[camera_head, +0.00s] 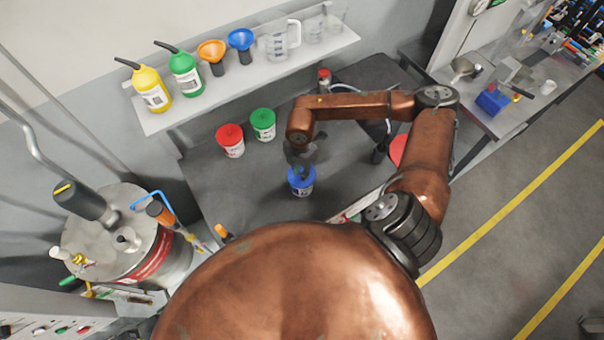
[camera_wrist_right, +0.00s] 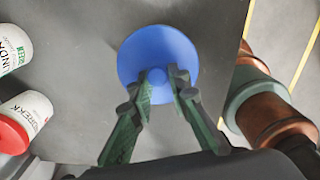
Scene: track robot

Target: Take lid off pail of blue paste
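The pail of blue paste (camera_head: 301,186) stands upright on the dark grey bench, a white pail with a blue label and blue lid. In the right wrist view its round blue lid (camera_wrist_right: 135,55) fills the middle, with a raised knob (camera_wrist_right: 169,76) at the centre. My right gripper (camera_wrist_right: 168,80) points down at the lid, its two green-grey fingertips apart at the knob. I cannot tell whether they press on it. In the head view the right gripper (camera_head: 302,166) partly hides the lid. The lid appears seated on the pail. My left gripper is not in view.
A red-lidded pail (camera_head: 231,141) and a green-lidded pail (camera_head: 263,125) stand behind on the bench. A shelf (camera_head: 215,101) above holds bottles, funnels and jugs. A metal drum (camera_head: 130,245) is at left. Bare bench (camera_head: 235,190) lies left of the blue pail.

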